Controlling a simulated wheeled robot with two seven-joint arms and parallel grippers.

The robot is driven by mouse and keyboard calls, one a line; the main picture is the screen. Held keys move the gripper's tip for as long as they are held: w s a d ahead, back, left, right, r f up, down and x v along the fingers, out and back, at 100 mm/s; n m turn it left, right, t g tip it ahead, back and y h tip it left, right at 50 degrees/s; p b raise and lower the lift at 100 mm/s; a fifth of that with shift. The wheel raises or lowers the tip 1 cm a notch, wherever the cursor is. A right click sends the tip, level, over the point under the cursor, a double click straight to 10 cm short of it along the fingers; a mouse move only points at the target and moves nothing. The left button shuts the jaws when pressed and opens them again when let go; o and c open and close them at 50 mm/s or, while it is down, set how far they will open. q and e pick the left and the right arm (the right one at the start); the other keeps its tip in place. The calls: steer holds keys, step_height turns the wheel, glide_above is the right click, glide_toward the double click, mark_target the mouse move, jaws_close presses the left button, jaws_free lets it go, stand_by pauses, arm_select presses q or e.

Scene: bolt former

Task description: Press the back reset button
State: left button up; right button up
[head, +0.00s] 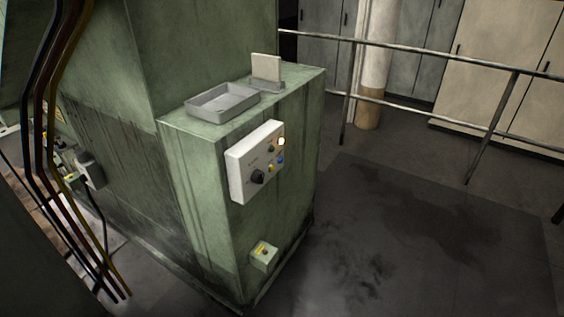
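A white control panel (246,178) is mounted on the side of the green machine cabinet (205,180), right of the picture's middle left. It carries a glowing orange-white lamp (281,141), a small blue button (281,159), a yellow-marked control (272,168) and a black knob (258,177). A small pale green box (263,258) with a yellow top plate sits low on the same cabinet. The labels are too small to read, so I cannot tell which control is the back reset button. Neither of my grippers is in view.
A grey tray (205,113) and an upright pale plate (266,67) stand on the cabinet top. Dark cables (44,120) hang at the left. A metal railing (420,51) runs behind, before a column and lockers. Stained dark floor (420,240) right of the cabinet is clear.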

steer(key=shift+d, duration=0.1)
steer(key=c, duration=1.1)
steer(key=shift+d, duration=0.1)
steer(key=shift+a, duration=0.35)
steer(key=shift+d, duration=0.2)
